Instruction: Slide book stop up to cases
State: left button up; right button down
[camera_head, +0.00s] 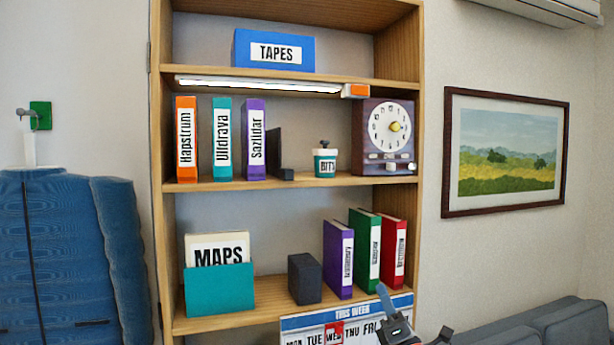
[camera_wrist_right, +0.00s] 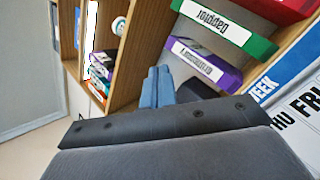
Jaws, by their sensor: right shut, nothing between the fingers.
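A black L-shaped book stop (camera_head: 276,155) stands on the middle shelf, its low foot pointing right. It is just right of three upright cases: orange (camera_head: 186,140), teal (camera_head: 222,140) and purple (camera_head: 254,140); I cannot tell whether it touches the purple one. On the lower shelf a dark block (camera_head: 305,278) stands left of leaning purple (camera_head: 339,260), green (camera_head: 365,248) and red (camera_head: 392,252) cases, with a gap. My right gripper (camera_head: 382,291) is shut and empty in front of the lower shelf; its blue fingers (camera_wrist_right: 158,86) show in the right wrist view. My left gripper is out of view.
A small pot (camera_head: 325,162) and a dial clock (camera_head: 388,138) stand right of the book stop. A teal holder (camera_head: 220,290) with a maps folder is at lower left. A week calendar (camera_head: 345,320) hangs below the lower shelf near my right gripper.

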jog(key=w+a+r+n+g+y, duration=0.1)
jog(key=a+r+n+g+y, duration=0.2)
jog(key=r+n+g+y, duration=0.85)
jog(key=w+a+r+n+g+y, duration=0.1)
jog(key=a+r+n+g+y, duration=0.4)
jog(key=n, duration=1.3)
jog(key=w+d+r+n+h, duration=0.3)
jog(key=d+r+n+h, duration=0.1)
jog(key=r+n+h, duration=0.5)
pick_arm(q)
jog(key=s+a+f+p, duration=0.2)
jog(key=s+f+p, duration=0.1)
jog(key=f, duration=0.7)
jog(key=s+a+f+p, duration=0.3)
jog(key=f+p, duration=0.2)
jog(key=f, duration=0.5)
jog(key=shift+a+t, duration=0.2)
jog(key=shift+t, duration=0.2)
pick_arm(e)
jog(key=s+a+r+x, duration=0.1)
jog(key=s+x, duration=0.1)
jog(key=x, duration=1.1)
jog(key=shift+s+a+r+m+y, duration=0.15)
jog(key=shift+a+r+m+y, duration=0.05)
jog(key=shift+r+m+y, duration=0.2)
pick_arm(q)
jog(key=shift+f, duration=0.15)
pick_arm(e)
jog(key=shift+t, duration=0.25)
